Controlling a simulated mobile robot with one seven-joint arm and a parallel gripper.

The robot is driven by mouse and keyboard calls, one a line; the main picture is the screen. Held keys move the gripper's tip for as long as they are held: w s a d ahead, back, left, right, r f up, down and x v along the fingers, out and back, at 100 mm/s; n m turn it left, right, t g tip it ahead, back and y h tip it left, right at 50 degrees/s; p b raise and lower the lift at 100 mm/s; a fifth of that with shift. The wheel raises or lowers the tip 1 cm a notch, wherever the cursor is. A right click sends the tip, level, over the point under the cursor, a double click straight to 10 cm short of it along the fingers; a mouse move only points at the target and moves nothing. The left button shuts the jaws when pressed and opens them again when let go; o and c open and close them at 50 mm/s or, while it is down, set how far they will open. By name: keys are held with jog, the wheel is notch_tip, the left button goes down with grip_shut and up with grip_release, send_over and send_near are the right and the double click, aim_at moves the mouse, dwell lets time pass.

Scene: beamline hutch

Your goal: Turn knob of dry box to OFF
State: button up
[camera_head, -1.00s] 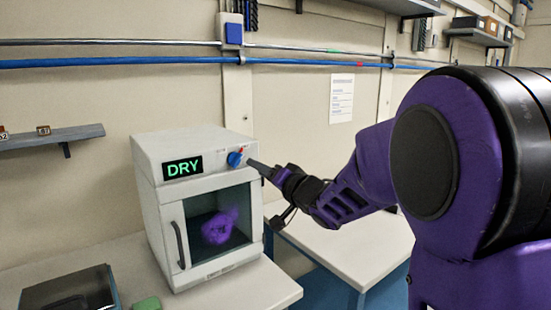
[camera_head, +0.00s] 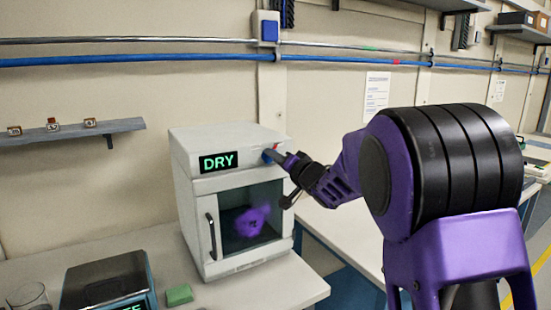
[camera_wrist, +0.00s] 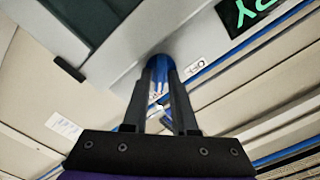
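The white dry box (camera_head: 182,185) stands on the bench, with a lit green DRY display (camera_head: 218,161) and a glass door. Its small blue knob (camera_head: 267,156) is at the upper right of the front, partly hidden by my gripper (camera_head: 281,158). In the wrist view, the two dark fingers of my gripper (camera_wrist: 161,75) lie on either side of the blue knob (camera_wrist: 158,66) and appear closed on it. An OFF label (camera_wrist: 194,68) is on the panel beside the knob. The knob's pointer direction is hard to make out.
A purple lump (camera_head: 244,223) shows behind the glass. A device with a dark top (camera_head: 105,280), a green block (camera_head: 179,294) and a glass beaker (camera_head: 28,296) are on the bench to the left. A shelf (camera_head: 75,134) hangs above. My arm comes in from the right.

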grip_shut()
jog(key=shift+n, duration=0.3)
jog(key=shift+s+a+n+b, duration=0.15)
jog(key=shift+n+b, duration=2.05)
jog(key=shift+n, duration=2.15)
jog(key=shift+s+a+n+b, duration=0.15)
jog(key=shift+n+b, duration=2.05)
jog(key=shift+n, duration=2.15)
jog(key=shift+w, duration=0.1)
jog(key=shift+o, duration=1.9)
grip_release()
